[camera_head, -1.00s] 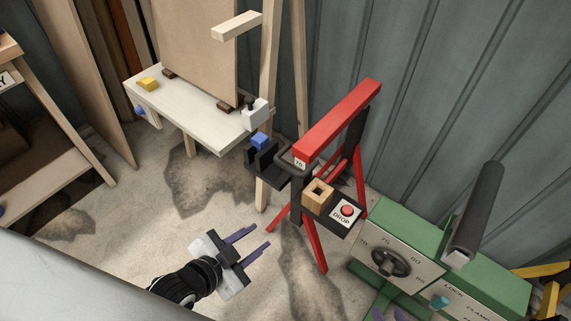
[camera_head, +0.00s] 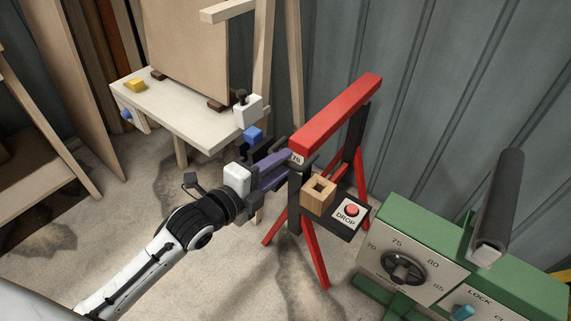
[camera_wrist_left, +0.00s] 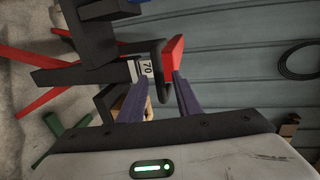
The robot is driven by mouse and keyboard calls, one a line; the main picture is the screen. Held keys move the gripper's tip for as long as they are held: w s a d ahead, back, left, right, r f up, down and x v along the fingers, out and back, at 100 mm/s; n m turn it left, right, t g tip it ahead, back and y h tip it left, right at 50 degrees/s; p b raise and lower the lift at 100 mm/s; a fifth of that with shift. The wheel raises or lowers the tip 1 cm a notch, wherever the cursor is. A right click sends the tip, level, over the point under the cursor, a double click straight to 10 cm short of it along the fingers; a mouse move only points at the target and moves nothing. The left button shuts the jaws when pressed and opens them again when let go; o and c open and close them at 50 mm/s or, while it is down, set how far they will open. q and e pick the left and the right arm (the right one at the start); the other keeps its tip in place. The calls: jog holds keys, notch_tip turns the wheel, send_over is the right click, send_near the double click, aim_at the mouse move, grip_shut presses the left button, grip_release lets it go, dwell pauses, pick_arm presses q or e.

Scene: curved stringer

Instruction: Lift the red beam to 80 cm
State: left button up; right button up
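The red beam (camera_head: 338,115) lies across the top of a red-legged stand with a black post (camera_head: 295,198). A white "70" label (camera_head: 296,157) shows at its near end, and also in the left wrist view (camera_wrist_left: 146,67). A black bent handle (camera_wrist_left: 163,75) comes off the stand there; in the head view my gripper largely covers it. My left gripper (camera_head: 287,158) is at the near end of the beam, just below its top. In the left wrist view its purple fingers (camera_wrist_left: 158,88) are apart, with the handle showing between or just beyond them. My right gripper is not in view.
The stand's shelf carries a wooden block with a square hole (camera_head: 319,192) and a red DROP button (camera_head: 352,210). A green machine (camera_head: 415,225) with a numbered dial (camera_head: 403,268) stands right. A pale bench (camera_head: 180,115) is behind left. Grey corrugated wall stands behind.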

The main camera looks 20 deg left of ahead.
pick_arm(q)
jog(key=shift+x, duration=1.2)
